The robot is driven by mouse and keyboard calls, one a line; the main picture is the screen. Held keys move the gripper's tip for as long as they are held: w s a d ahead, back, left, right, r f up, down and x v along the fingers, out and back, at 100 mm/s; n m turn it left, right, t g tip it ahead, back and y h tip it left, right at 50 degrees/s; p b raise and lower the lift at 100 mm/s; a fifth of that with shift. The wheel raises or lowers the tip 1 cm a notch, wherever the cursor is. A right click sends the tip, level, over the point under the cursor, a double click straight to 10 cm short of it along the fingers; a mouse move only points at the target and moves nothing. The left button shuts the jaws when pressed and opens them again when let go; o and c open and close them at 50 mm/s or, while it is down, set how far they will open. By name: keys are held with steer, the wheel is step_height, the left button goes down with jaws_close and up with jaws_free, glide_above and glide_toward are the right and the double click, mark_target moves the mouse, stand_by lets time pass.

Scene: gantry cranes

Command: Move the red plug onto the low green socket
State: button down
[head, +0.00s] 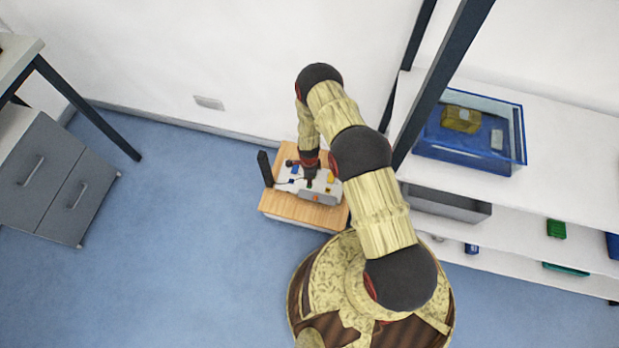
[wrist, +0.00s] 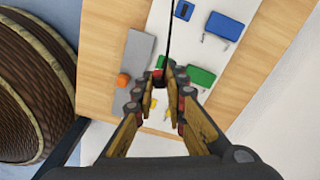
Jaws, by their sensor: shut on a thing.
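My gripper (wrist: 168,78) is shut on the red plug (wrist: 159,62), of which only a small red part shows between the fingertips in the wrist view. A thin black cable runs from it to the top edge of that view. A green block (wrist: 200,77) lies just right of the fingertips on the pale board (wrist: 173,38). In the head view my gripper (head: 310,176) is over the board, and the plug is hidden.
Blue blocks (wrist: 222,25), an orange knob (wrist: 123,80), a grey box (wrist: 136,62) and yellow pieces (wrist: 153,103) crowd the board. It rests on a wooden-topped stand (head: 292,208), with a black post (head: 265,168) at left. A white shelf (head: 560,130) stands close on the right.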

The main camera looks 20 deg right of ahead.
steer(key=shift+w+d+r+n, duration=0.15)
steer(key=shift+w+n, duration=0.2)
steer(key=shift+n, duration=0.45)
steer(key=shift+f+b, duration=1)
steer(key=shift+f, duration=1.6)
steer(key=shift+f, duration=0.3)
steer(key=c, duration=1.7)
jaws_free()
steer(key=shift+c, duration=0.2)
steer(key=shift+s, duration=0.1)
steer(key=o, duration=0.4)
